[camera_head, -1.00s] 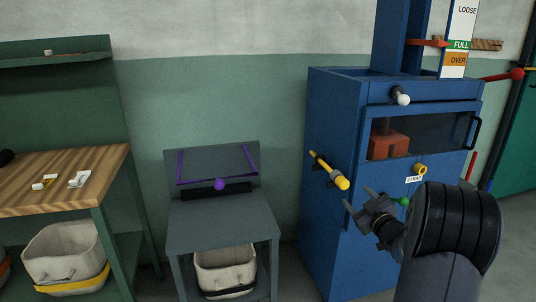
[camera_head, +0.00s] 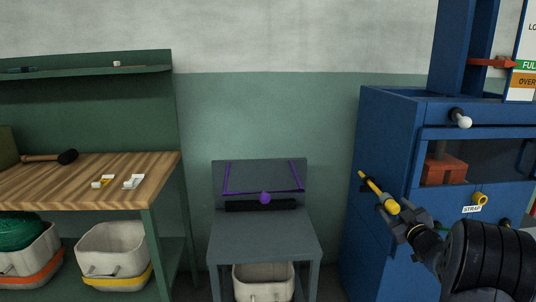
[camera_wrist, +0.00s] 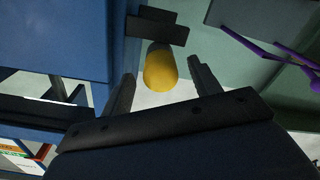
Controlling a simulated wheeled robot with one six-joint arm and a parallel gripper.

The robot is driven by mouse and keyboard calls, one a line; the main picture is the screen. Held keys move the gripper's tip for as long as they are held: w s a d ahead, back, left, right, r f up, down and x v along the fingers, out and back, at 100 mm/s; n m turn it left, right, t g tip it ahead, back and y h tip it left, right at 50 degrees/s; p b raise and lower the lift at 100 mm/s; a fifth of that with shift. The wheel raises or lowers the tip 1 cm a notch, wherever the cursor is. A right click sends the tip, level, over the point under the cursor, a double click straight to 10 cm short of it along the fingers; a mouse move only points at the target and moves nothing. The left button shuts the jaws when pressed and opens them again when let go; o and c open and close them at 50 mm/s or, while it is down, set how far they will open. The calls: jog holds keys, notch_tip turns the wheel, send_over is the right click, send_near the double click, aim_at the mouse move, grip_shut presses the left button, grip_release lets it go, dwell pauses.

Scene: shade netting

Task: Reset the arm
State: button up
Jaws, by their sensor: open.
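My gripper (camera_head: 402,224) is open in front of the left part of the blue machine (camera_head: 385,135). In the head view its fingers overlap the lower end of the yellow-handled lever (camera_head: 381,194) on the machine's left side. In the wrist view the lever's rounded yellow end (camera_wrist: 160,70) shows in the gap between the open fingertips (camera_wrist: 161,74), seemingly just beyond them. I cannot tell whether they touch it. My dark arm fills the lower right of the head view and hides part of the machine's lower front.
A grey stand (camera_head: 262,235) with a purple frame and ball is left of the machine, a white bin (camera_head: 262,283) under it. Further left is a wooden-topped bench (camera_head: 60,185) with a mallet (camera_head: 52,157) and small parts. Bare wall (camera_head: 270,110) shows between them.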

jog(key=shift+w, duration=0.1)
jog(key=shift+w, duration=0.3)
jog(key=s+d+p, duration=0.1)
jog(key=s+p, duration=0.1)
jog(key=s, duration=0.9)
jog(key=w, duration=0.3)
jog(key=w+b, duration=0.1)
jog(key=w, duration=0.3)
jog(key=w+a+b, duration=0.1)
jog(key=w, duration=0.3)
jog(key=shift+w+a+f, duration=0.1)
jog(key=shift+w, duration=0.05)
jog(key=s, duration=0.3)
jog(key=shift+s+d+b, duration=0.2)
jog(key=shift+s+b, duration=0.15)
jog(key=shift+s, duration=0.8)
